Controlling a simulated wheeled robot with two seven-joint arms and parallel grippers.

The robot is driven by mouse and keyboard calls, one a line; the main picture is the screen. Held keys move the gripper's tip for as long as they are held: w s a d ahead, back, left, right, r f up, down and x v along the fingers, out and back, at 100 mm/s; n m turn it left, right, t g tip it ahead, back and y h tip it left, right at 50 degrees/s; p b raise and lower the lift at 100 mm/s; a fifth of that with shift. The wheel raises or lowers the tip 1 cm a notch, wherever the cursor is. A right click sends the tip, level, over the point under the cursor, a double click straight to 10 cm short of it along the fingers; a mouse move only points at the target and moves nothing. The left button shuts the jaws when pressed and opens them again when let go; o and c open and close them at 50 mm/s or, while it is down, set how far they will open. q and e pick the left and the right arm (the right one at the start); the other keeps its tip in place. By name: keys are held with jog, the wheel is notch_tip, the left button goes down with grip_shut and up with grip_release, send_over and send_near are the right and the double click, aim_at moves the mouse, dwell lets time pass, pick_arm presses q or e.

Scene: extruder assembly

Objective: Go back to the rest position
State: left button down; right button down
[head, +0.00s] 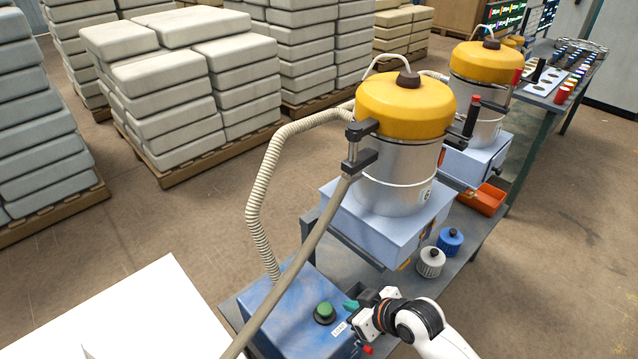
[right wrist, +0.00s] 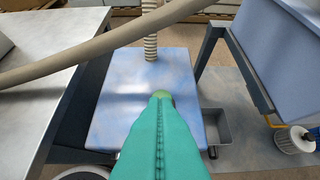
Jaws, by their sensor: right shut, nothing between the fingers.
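My right gripper (head: 351,305) is shut and empty, its teal fingers together. It is at the right side of the blue control box (head: 275,312), close to the green button (head: 325,309) on its top. In the right wrist view the shut fingers (right wrist: 160,98) point over the box top (right wrist: 120,85). A small green round shape shows at their tip there, and I cannot tell whether the fingers touch the button. My left gripper is not in view.
Two yellow-lidded hoppers (head: 405,105) stand on a grey bench. A beige hose (head: 300,260) crosses above the box. A white filter (head: 431,262) and a blue filter (head: 450,240) stand near my right arm. A white table (head: 130,320) is at lower left.

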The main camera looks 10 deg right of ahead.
jog(key=s+d+r+m+g+h, duration=0.1)
jog(key=s+d+m+g+h, duration=0.15)
jog(key=s, duration=0.75)
jog(key=s+d+r+m+g+h, duration=0.1)
jog(key=s+d+m+g+h, duration=0.15)
jog(key=s, duration=0.75)
notch_tip(320, 180, down, 27)
jog(key=s, duration=0.1)
jog(key=s+d+f+g, duration=0.1)
jog(key=s+d+f, duration=0.1)
jog(key=s+f, duration=0.6)
jog(key=s+d+f, duration=0.1)
jog(key=s+f, duration=0.7)
jog(key=shift+s+d+n+g+b, duration=0.3)
jog(key=shift+d+g+b, duration=0.1)
jog(key=shift+b, duration=0.05)
jog(key=shift+f, duration=0.1)
